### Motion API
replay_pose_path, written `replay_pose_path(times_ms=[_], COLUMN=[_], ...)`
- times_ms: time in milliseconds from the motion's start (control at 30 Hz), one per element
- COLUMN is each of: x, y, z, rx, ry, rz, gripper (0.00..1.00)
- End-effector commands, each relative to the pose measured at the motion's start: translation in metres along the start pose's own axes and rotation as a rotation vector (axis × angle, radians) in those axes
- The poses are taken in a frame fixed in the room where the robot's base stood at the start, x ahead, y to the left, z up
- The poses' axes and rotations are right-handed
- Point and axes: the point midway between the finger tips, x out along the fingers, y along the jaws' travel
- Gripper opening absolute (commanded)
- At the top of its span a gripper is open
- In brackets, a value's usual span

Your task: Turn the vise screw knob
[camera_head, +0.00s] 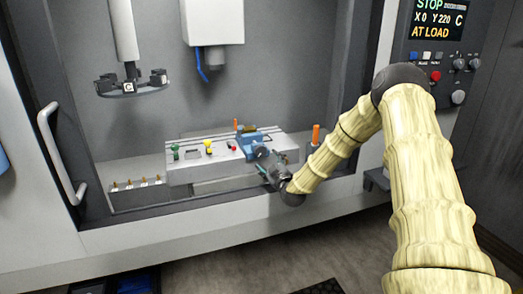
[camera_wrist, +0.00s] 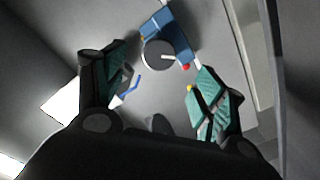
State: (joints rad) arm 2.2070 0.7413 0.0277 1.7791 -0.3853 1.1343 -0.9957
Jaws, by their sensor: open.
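The blue vise (camera_head: 248,136) sits on the pale machine table inside the booth. Its grey round screw knob (camera_head: 262,154) faces the front. In the wrist view the blue vise (camera_wrist: 178,34) is at the top, and the knob (camera_wrist: 158,54) shows as a grey disc beyond my fingertips. My gripper (camera_head: 268,170) is just in front of the knob and partly overlaps it in the head view. In the wrist view my gripper (camera_wrist: 160,82) is open and empty, its greenish fingers spread to either side. Whether a finger touches the knob cannot be told.
The machine table (camera_head: 196,178) also carries small green, yellow and red knobs left of the vise. An orange-handled item (camera_head: 315,134) stands to the right. A tool carousel (camera_head: 130,90) hangs at upper left. The booth's front sill (camera_head: 150,215) runs below, and a control panel (camera_head: 440,50) is at right.

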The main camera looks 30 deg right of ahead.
Motion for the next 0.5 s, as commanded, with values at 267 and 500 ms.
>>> replay_pose_path(times_ms=[267, 500], x=[0.035, 0.066], y=[0.001, 0.001], z=[-0.001, 0.000], rx=[0.001, 0.002], ry=[-0.001, -0.001], rz=[0.001, 0.001], gripper=[0.71, 0.71])
